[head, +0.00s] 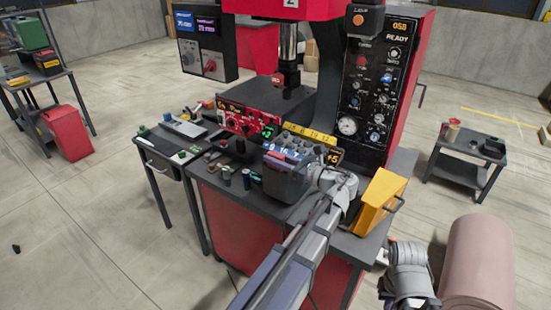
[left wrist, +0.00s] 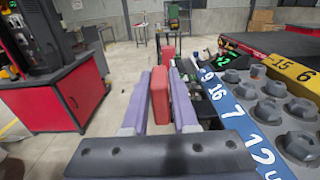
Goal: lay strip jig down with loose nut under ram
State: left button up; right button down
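My left gripper (left wrist: 169,98) has lilac fingers in the left wrist view, with upright red surfaces filling most of the narrow space between them. I cannot tell whether these are finger pads or a held piece. In the head view its dark body (head: 286,182) is in front of the nut bin. In the left wrist view, grey nuts (left wrist: 268,112) sit in rows at right behind a blue numbered strip (left wrist: 240,118). The press ram (head: 287,78) is raised above the red-fronted unit. I cannot clearly pick out the strip jig or a loose nut under the ram.
A yellow box (head: 378,200) stands at the bench's right edge, below the control panel (head: 380,90). A yellow numbered strip (head: 310,133) runs behind the nuts. Small parts and tools lie on the left side bench (head: 160,150). A small table (head: 465,155) stands apart at right.

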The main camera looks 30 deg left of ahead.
pick_arm(q)
jog(key=o, duration=0.4)
jog(key=shift+o, duration=0.2)
jog(key=d, duration=0.7)
jog(key=shift+s+d, duration=0.3)
jog(key=shift+d, duration=0.1)
